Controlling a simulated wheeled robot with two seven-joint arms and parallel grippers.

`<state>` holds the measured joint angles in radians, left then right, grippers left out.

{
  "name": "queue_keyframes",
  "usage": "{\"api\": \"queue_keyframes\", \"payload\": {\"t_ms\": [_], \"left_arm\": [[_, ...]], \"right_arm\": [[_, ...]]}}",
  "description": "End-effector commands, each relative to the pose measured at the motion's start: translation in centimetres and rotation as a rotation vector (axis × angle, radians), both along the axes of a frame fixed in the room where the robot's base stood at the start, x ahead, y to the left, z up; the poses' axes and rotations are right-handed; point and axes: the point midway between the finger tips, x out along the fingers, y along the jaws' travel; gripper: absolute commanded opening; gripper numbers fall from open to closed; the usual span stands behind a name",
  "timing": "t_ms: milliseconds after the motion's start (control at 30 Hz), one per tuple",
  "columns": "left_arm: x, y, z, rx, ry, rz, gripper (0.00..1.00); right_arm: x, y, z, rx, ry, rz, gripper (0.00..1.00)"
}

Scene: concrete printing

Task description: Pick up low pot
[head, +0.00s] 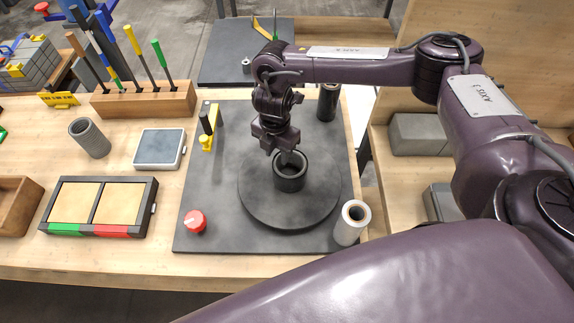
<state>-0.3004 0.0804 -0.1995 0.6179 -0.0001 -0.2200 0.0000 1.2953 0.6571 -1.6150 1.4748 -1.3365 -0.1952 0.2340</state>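A short, dark, open-topped pot (290,180) stands upright on the round grey turntable (254,203) in the middle of the dark board. It looks like the low pot. My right gripper (288,155) points down right at the pot's far rim, and its finger end overlaps the rim in the picture. I cannot tell whether it touches the rim, or how far apart the fingers are. My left gripper is not in view.
On the board are a red knob (195,221), a yellow-and-black tool (208,128), a pale roll (352,222) and a dark cylinder (327,102). Left are a ribbed grey cylinder (90,138), a scale (159,148), a two-panel tray (152,209) and a tool block (143,101).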

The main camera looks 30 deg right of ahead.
Motion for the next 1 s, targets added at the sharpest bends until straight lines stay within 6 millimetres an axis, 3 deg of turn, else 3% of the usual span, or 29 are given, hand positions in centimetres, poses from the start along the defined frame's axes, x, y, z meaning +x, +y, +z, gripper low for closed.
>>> {"api": "queue_keyframes", "payload": {"t_ms": [300,400,700,1000], "left_arm": [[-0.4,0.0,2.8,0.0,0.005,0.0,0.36],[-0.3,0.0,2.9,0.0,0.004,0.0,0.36],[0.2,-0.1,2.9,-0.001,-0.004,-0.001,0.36],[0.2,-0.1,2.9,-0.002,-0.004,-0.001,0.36]], "right_arm": [[-0.1,-0.4,-3.9,-0.003,0.001,-0.001,0.34],[-0.1,-0.3,-5.3,-0.002,0.003,0.001,0.34],[0.0,-0.3,-6.1,0.0,0.0,0.0,0.34],[0.0,-0.3,-6.1,0.0,0.0,0.0,0.0]]}}
